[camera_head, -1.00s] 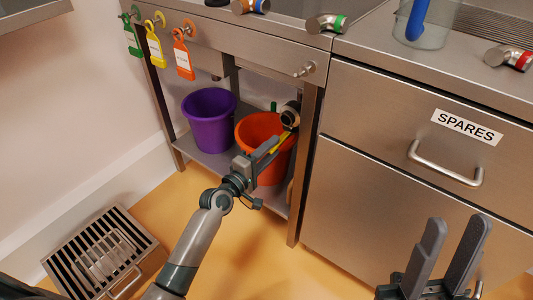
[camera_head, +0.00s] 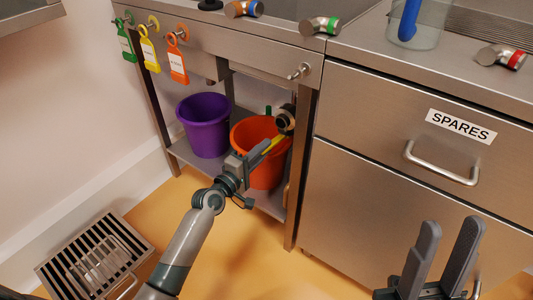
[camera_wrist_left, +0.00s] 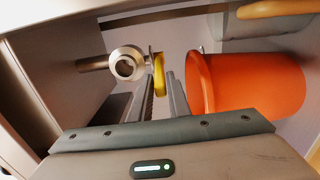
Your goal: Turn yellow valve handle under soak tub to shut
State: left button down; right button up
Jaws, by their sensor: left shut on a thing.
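The yellow valve handle (camera_head: 277,141) is a narrow bar beside the orange bucket under the tub. It joins a metal valve (camera_head: 286,119) with a dark round opening. My left gripper (camera_head: 264,150) reaches in under the tub and is shut on the handle. In the left wrist view the handle (camera_wrist_left: 159,75) is between the two fingers (camera_wrist_left: 161,96), next to the round metal pipe end (camera_wrist_left: 127,64). The fingers hide part of the handle. My right gripper (camera_head: 447,240) is open and empty in front of the drawer unit at the lower right.
The orange bucket (camera_head: 255,170) stands close beside my left fingers, with a purple bucket (camera_head: 203,125) to its left on the low shelf (camera_head: 182,150). A table leg (camera_head: 300,190) is close on the right. A floor grate (camera_head: 92,255) lies at the lower left.

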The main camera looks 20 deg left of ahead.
pick_arm(q)
jog(key=shift+w+a, duration=0.25)
jog(key=shift+a, duration=0.35)
jog(key=shift+w+a, duration=0.1)
jog(key=shift+a, duration=0.05)
jog(key=shift+w+a+b, duration=0.6)
jog(key=shift+w+a, duration=0.15)
jog(key=shift+a, duration=0.15)
jog(key=shift+w+a, duration=0.1)
